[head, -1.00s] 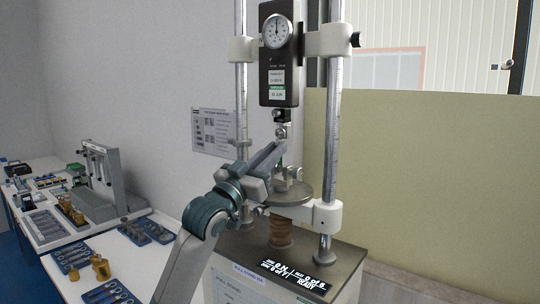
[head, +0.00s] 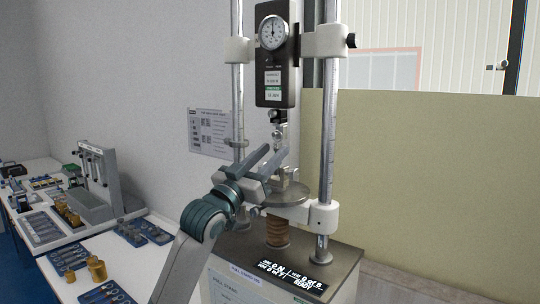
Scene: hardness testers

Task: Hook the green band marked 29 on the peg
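The pull tester's black force gauge (head: 274,82) hangs between two steel columns, with a small metal hook fitting (head: 279,122) below it. My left gripper (head: 276,152) is in front of the tester, just below that fitting and above the round metal plate (head: 290,193). Its two fingers stand apart. I cannot make out the green band marked 29 or its number; the fingers cover part of the space under the gauge. Which part is the peg is too small to tell. My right gripper is out of view.
The tester's base (head: 240,245) carries a lit display (head: 292,274) reading READY. At left, a white table (head: 165,270) holds blue trays (head: 143,232), brass weights (head: 69,276) and a grey stand (head: 97,170). A beige panel (head: 430,180) stands behind at right.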

